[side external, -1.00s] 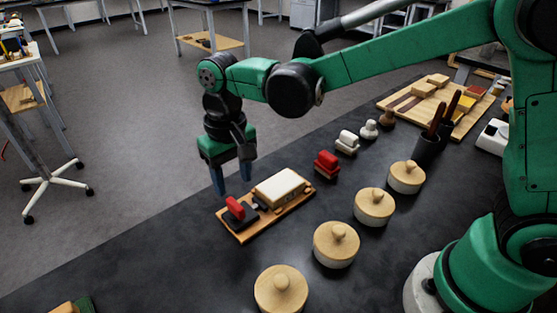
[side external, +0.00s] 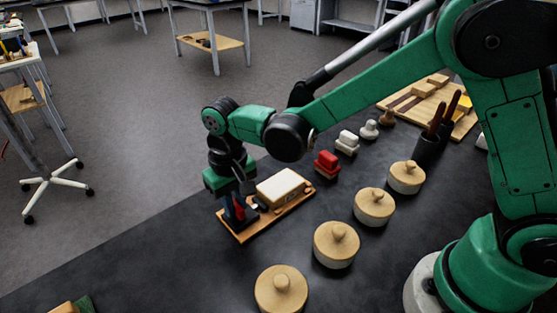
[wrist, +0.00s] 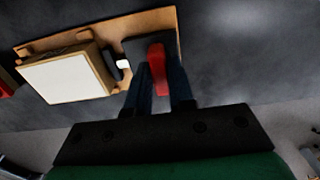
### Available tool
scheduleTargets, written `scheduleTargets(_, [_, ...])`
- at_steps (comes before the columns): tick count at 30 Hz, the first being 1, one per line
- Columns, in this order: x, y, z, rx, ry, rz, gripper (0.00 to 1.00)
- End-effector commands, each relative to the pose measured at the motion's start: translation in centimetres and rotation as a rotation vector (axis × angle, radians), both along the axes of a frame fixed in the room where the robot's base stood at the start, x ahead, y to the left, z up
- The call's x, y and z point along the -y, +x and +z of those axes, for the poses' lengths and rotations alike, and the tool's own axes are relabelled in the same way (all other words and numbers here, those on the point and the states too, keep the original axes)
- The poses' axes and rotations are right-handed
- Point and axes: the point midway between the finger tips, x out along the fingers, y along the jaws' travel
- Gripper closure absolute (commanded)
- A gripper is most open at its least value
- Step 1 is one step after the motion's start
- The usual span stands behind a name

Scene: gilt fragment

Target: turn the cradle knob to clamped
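The cradle knob is a red bar handle (side external: 240,213) on a dark square base, at the near left end of a wooden cradle board (side external: 273,215). A block with a white top (side external: 281,185) sits on the same board. My gripper (side external: 234,214) is lowered over the knob, pointing down. In the wrist view, the red knob (wrist: 157,66) stands between the two dark blue fingers of my gripper (wrist: 160,92), with some gap showing beside it. The fingers look open. Contact with the knob cannot be made out. Any markings for the knob's positions are not visible.
Several round lidded pots (side external: 335,244) stand in a row on the dark table, right of the cradle. A red stamp-like block (side external: 327,163) and a white one (side external: 347,142) stand behind it. A cup with tools (side external: 427,148) is farther back.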

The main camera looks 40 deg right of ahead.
Motion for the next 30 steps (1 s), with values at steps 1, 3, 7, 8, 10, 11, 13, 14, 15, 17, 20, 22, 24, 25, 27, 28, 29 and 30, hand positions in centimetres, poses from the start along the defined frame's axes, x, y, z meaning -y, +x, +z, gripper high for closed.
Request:
scheduleTargets(1, [0.00, 0.00, 0.01, 0.000, 0.000, 0.000, 1.00])
scheduleTargets(3, [0.00, 0.00, 0.02, 0.000, 0.000, 0.000, 1.00])
scheduleTargets(7, [0.00, 0.00, 0.02, 0.000, 0.000, 0.004, 1.00])
scheduleTargets(8, [0.00, 0.00, 0.02, 0.000, 0.000, 0.007, 1.00])
scheduleTargets(10, [0.00, 0.00, 0.03, 0.000, 0.000, 0.020, 1.00])
scheduleTargets(11, [0.00, 0.00, 0.03, 0.000, 0.000, 0.027, 1.00])
scheduleTargets(13, [0.00, 0.00, 0.03, 0.000, 0.000, 0.050, 1.00])
scheduleTargets(14, [0.00, 0.00, 0.03, 0.000, 0.000, 0.063, 1.00])
scheduleTargets(15, [0.00, 0.00, 0.04, 0.000, 0.000, 0.083, 1.00])
scheduleTargets(17, [0.00, 0.00, 0.04, 0.000, 0.000, 0.119, 1.00])
scheduleTargets(20, [0.00, 0.00, 0.04, 0.000, 0.000, 0.192, 1.00])
scheduleTargets(22, [0.00, 0.01, 0.05, 0.000, 0.000, 0.252, 1.00])
scheduleTargets(24, [0.00, 0.00, 0.05, 0.000, 0.000, 0.317, 1.00])
scheduleTargets(25, [0.00, 0.01, 0.05, 0.000, 0.000, 0.345, 1.00])
scheduleTargets(27, [0.00, 0.01, 0.05, 0.000, 0.000, 0.412, 1.00])
scheduleTargets(28, [0.00, 0.01, 0.05, 0.000, 0.000, 0.441, 1.00])
scheduleTargets(29, [0.00, 0.01, 0.05, 0.000, 0.000, 0.469, 1.00])
scheduleTargets(30, [0.00, 0.01, 0.05, 0.000, 0.000, 0.507, 1.00])
